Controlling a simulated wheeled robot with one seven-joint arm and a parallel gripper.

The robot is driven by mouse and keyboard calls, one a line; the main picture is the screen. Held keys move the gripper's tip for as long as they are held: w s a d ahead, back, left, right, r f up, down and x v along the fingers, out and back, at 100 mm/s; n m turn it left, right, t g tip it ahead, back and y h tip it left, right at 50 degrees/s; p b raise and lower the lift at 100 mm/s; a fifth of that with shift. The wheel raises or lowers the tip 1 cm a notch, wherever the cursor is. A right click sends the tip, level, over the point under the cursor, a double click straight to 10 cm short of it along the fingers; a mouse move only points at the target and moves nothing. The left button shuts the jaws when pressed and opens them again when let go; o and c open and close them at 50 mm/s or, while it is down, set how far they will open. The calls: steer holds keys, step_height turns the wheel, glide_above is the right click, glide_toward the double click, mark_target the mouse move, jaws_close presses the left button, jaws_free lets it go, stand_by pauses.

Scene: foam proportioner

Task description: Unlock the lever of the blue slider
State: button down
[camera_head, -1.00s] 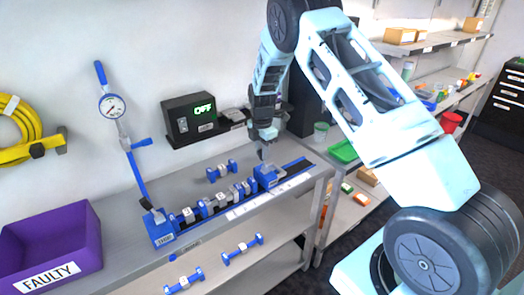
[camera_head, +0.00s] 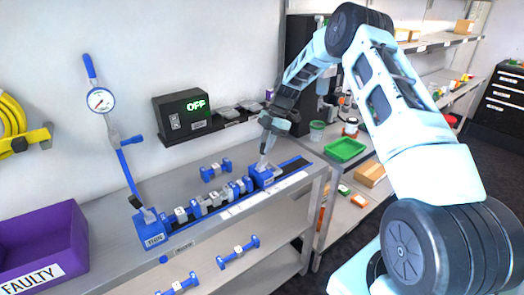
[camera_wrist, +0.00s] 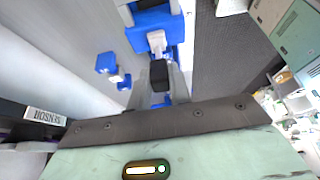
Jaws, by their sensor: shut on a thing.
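The blue slider (camera_head: 256,179) sits on the dark rail at the right end of the bench fixture. A grey lever (camera_head: 263,167) stands up from its top. The blue slider also shows at the top of the wrist view (camera_wrist: 152,20), with its pale lever part (camera_wrist: 156,42) facing me. My gripper (camera_head: 266,150) reaches down to the slider from above and is shut on the lever. In the wrist view, a black piece (camera_wrist: 160,74) lies between my two grey fingers. The fingers hide part of the lever, so its exact angle is hard to tell.
Grey and blue parts line the rail left of the slider, ending at a blue block with a gauge (camera_head: 101,100). A loose blue-grey part (camera_head: 215,170) lies behind the rail. A black box (camera_head: 182,114) reads OFF. A purple FAULTY bin (camera_head: 40,245) stands at left.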

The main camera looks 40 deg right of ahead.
steer(key=shift+d+f+y, duration=0.1)
steer(key=shift+d+y, duration=0.15)
steer(key=shift+y, duration=0.05)
steer(key=c, duration=1.3)
jaws_free()
steer(key=b+v, duration=0.3)
steer(key=v, duration=1.4)
steer(key=shift+d+b, duration=0.1)
steer(key=shift+b, duration=0.3)
